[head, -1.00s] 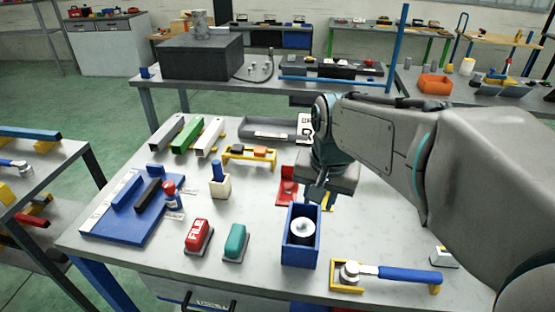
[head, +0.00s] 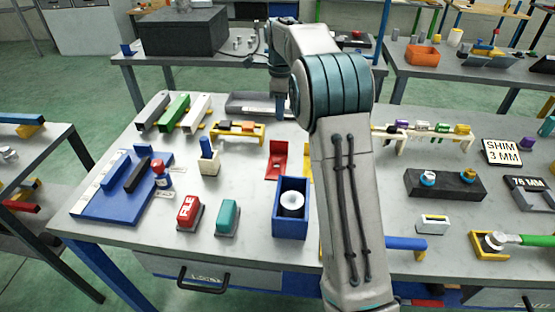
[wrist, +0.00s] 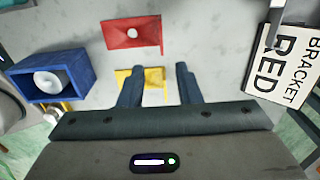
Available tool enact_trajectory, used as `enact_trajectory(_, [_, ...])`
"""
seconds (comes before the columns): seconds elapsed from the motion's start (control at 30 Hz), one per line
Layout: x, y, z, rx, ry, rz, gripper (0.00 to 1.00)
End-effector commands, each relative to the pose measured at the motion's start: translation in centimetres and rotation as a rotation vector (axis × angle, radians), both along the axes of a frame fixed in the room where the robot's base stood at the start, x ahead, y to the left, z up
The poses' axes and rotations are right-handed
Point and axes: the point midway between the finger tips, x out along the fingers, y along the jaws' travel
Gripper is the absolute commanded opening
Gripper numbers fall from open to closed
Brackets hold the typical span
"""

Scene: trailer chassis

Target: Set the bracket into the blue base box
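The red bracket (head: 277,159) lies on the bench behind the blue base box (head: 290,233). The wrist view shows it as a red plate (wrist: 115,33) with a round hole. A yellow bracket (head: 308,168) is beside it, partly hidden by my arm. The blue box has an open top and a white round part (head: 292,203) inside; the box is also in the wrist view (wrist: 70,59). My gripper (wrist: 158,72) is open and empty above the bench, with the yellow bracket (wrist: 153,82) in the gap between its fingers in the picture. In the head view, I cannot make out the fingers.
A sign reading "BRACKET RED" (wrist: 292,67) stands at right in the wrist view. Red (head: 190,212) and teal (head: 228,217) blocks stand left of the box. A blue-handled tool (head: 405,243) lies to its right, partly behind my arm. A yellow rack (head: 238,131) stands behind.

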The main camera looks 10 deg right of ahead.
Motion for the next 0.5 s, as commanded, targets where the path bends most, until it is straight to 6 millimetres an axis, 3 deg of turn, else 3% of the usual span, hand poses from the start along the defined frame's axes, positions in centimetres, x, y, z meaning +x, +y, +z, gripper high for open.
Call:
enact_trajectory(0.3, [-0.1, 0.0, -5.9, 0.001, 0.006, -0.005, 0.31])
enact_trajectory(0.5, [0.0, 0.0, -8.0, 0.001, 0.002, -0.004, 0.31])
